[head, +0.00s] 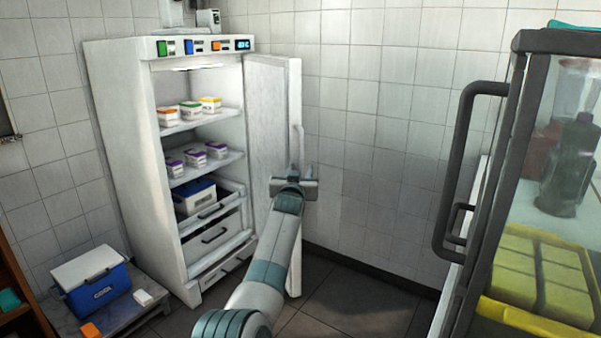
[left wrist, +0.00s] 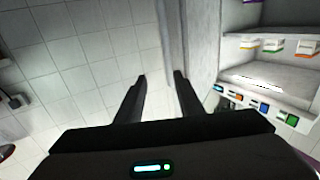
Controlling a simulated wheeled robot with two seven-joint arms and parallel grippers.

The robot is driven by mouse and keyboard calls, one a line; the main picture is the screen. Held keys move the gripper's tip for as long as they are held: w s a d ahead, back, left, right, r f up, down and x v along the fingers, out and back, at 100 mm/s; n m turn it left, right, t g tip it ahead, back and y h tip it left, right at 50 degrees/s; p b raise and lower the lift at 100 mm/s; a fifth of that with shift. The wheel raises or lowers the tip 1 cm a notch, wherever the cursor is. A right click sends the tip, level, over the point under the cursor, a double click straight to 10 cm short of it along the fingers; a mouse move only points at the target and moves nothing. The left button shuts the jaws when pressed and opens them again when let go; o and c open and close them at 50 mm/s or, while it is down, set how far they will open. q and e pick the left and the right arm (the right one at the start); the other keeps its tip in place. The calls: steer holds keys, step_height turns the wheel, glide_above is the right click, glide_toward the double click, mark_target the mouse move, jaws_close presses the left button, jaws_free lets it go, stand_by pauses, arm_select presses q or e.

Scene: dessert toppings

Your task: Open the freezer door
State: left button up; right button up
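The white freezer (head: 121,110) stands against the back wall at the left. Its door (head: 272,115) is swung wide open on the right side, showing the shelves and drawers. A pale vertical handle (head: 299,143) shows at the door's right edge. My left gripper (head: 293,181) is beside this edge, just below the visible part of the handle. In the left wrist view, its two dark fingers (left wrist: 160,76) are spread apart, with the door (left wrist: 200,40) beyond the right finger. I cannot tell whether they touch it. My right gripper is not in view.
Inside the freezer are small tubs (head: 190,112) and a blue box (head: 196,196). A blue cooler (head: 93,283) rests on a low platform at the lower left. A glass-fronted cabinet with a dark handle (head: 455,170) stands at the right. Floor is clear between them.

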arm_select(q)
steer(key=shift+c, duration=0.3)
steer(key=shift+f, duration=0.1)
steer(key=c, duration=0.5)
steer(key=shift+a+f, duration=0.15)
steer(key=shift+f, duration=0.1)
jaws_close()
steer(key=s+a+f+n+g+y, duration=0.1)
steer(key=s+a+f, duration=0.35)
steer(key=f, duration=0.35)
steer(key=s+a+f+g+y, duration=0.1)
steer(key=s+a+f, duration=0.35)
steer(key=f, duration=0.45)
steer(key=s+a+f+n+g+y, duration=0.1)
steer(key=s+a+f, duration=0.3)
steer(key=a+f, duration=0.3)
steer(key=s+a+f+g, duration=0.35)
steer(key=s+f, duration=1.05)
steer(key=s, duration=0.5)
steer(key=s+d+f+m+g+h, duration=0.1)
steer(key=s+g, duration=0.1)
steer(key=s, duration=1.7)
steer(key=s+d+f+m+g+h, duration=0.1)
steer(key=s+d+g+h, duration=0.1)
steer(key=s, duration=1.7)
steer(key=shift+m+g, duration=0.4)
steer(key=shift+g, duration=0.05)
